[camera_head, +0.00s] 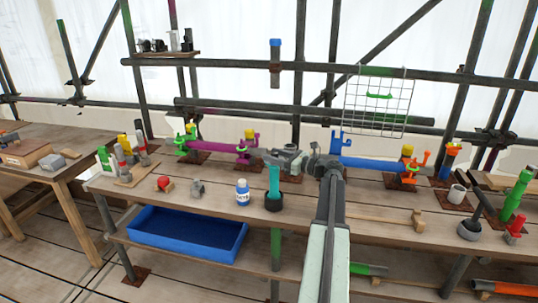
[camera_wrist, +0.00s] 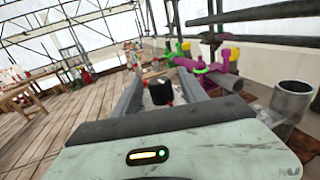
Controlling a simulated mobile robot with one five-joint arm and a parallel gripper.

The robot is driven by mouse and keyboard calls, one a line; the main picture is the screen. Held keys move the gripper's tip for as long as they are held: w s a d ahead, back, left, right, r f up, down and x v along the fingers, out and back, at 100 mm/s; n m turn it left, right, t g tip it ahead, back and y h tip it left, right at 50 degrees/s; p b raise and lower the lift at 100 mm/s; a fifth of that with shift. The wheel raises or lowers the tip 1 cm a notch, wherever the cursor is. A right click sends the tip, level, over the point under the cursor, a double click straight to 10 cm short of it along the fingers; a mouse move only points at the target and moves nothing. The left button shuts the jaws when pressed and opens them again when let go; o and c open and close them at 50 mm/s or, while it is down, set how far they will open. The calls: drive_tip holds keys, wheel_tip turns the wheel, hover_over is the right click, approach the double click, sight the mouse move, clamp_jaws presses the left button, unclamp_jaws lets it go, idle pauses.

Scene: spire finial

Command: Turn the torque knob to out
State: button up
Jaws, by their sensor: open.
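My gripper (camera_head: 272,157) is at the end of my arm over the middle of the bench, pointing left between the purple pipe and the blue pipe. In the wrist view my gripper (camera_wrist: 160,84) has its two grey fingers wide apart. A black, blunt, round-topped piece (camera_wrist: 157,88) with red bits beside it shows between the fingers, with no visible contact. It could be the torque knob, but no label or pointer is readable, so I cannot tell its setting. In the head view I cannot pick out the knob with certainty; my gripper may cover it.
The purple pipe (camera_head: 215,146) with green and magenta clamps lies left of my gripper, the blue pipe (camera_head: 370,163) right. A grey tube (camera_wrist: 291,98) is close at right.

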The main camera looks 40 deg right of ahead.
drive_tip(key=shift+x, duration=1.35)
clamp_jaws()
